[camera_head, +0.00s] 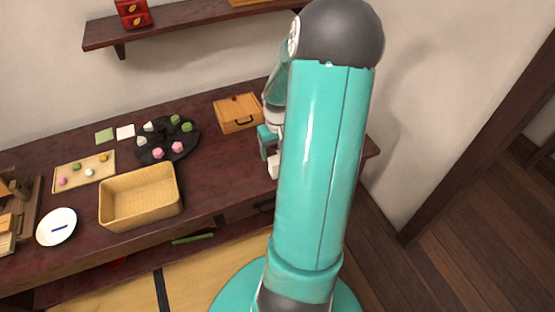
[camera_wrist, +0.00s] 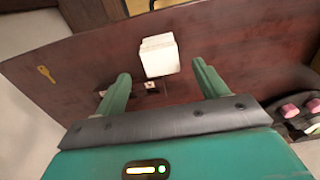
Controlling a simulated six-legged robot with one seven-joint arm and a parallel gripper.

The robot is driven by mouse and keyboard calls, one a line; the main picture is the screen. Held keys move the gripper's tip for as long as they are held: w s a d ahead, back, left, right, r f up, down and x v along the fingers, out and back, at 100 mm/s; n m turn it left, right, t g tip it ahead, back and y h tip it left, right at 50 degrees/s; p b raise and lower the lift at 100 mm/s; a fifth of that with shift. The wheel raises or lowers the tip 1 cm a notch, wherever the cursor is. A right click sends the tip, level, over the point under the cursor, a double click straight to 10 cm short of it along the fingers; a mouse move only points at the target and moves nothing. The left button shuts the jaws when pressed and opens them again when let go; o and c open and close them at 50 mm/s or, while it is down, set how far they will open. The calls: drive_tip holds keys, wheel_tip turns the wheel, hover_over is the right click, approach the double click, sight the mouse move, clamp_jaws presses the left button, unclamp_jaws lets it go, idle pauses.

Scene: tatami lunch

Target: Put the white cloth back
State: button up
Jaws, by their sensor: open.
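A white folded cloth (camera_wrist: 159,55), a small block-like stack, lies on the dark wood table ahead of my gripper in the wrist view. A white patch beside the gripper in the head view (camera_head: 273,165) is probably the same cloth, partly hidden by my arm. My gripper (camera_wrist: 160,74) is open and empty, its two green fingers apart on either side of the line to the cloth. No contact with the cloth shows. In the head view the gripper (camera_head: 268,142) is near the table's right end, mostly behind my arm.
A wooden box (camera_head: 237,115) stands behind the gripper. A wall shelf (camera_head: 185,25) hangs above.

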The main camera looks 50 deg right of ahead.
sight(276, 160)
wheel_tip(276, 160, up, 5)
drive_tip(key=shift+f, duration=0.15)
drive_tip(key=w+a+r+n+t+h, duration=0.1)
drive_tip(key=w+a+r+n, duration=0.1)
drive_tip(key=a+r, duration=0.6)
drive_tip(key=w+a+r+n+t+h, duration=0.1)
drive_tip(key=w+a+r, duration=0.2)
drive_tip(key=a+r, duration=0.5)
drive_tip(key=s+a+r+n+t, duration=0.1)
drive_tip(key=s+a, duration=0.1)
drive_tip(key=a, duration=0.4)
drive_tip(key=s+a+r+n+t+y, duration=0.1)
drive_tip(key=s+a+r, duration=0.1)
drive_tip(key=a, duration=0.5)
drive_tip(key=s+a+r+n+t+y, duration=0.1)
drive_tip(key=s+a+r, duration=0.1)
drive_tip(key=a, duration=0.5)
drive_tip(key=shift+s+r+t, duration=0.25)
drive_tip(key=shift+s+t, duration=0.05)
drive_tip(key=shift+s, duration=0.6)
